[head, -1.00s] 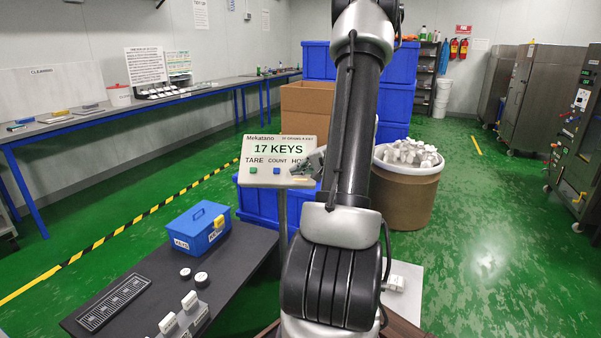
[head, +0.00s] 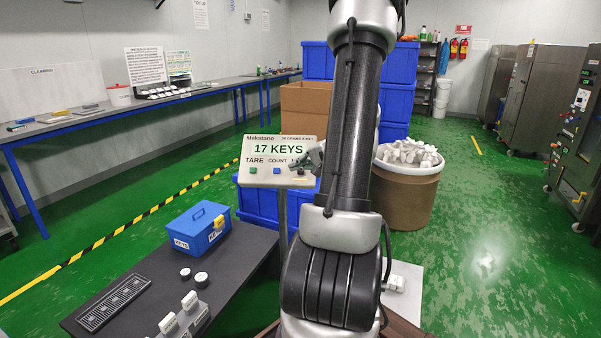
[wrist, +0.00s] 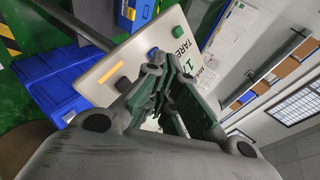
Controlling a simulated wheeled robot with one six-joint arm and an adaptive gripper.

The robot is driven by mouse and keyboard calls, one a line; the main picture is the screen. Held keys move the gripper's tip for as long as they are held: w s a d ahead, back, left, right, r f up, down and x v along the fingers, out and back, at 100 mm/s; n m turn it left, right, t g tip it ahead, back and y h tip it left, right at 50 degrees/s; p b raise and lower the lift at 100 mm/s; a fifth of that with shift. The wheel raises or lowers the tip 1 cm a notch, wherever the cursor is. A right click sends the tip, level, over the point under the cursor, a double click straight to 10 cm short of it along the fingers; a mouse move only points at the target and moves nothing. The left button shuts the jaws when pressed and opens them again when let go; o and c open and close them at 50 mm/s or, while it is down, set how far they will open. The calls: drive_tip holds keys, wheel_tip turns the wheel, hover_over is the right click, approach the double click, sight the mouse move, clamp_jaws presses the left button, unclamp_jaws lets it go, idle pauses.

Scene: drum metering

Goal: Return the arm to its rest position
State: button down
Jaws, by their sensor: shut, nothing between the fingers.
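My arm rises from the bottom centre of the head view and covers part of the scene. My gripper (head: 298,168) is in front of the right side of the display panel (head: 259,139) and hides part of its last label. In the wrist view my gripper (wrist: 172,92) is shut, with nothing between its fingers. The panel reads "17 KEYS" above TARE and COUNT, with a green button (head: 253,171) and a blue button (head: 276,171) below. The panel also shows tilted in the wrist view (wrist: 125,65), with an orange bar on it. I cannot tell whether the fingers touch it.
A dark bench (head: 160,275) at lower left holds a blue KEYS box (head: 198,230), a slotted tray (head: 113,302) and small weights. A drum of white pieces (head: 405,195) stands right of my arm. Blue crates (head: 397,75) stand behind. The green floor at right is clear.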

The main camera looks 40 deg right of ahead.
idle(0.4)
drive_tip(key=s+a+f+n+g+y, duration=0.1)
drive_tip(key=s+a+n+g+y, duration=0.15)
drive_tip(key=s+a+g, duration=0.85)
drive_tip(key=s+a+r+n+t+h, duration=0.3)
drive_tip(key=s+a+r+n, duration=0.6)
drive_tip(key=a+r+n, duration=0.3)
drive_tip(key=shift+s+a+r+h, duration=0.45)
drive_tip(key=shift+a+h, duration=0.1)
drive_tip(key=shift+a, duration=0.55)
drive_tip(key=shift+n, duration=0.25)
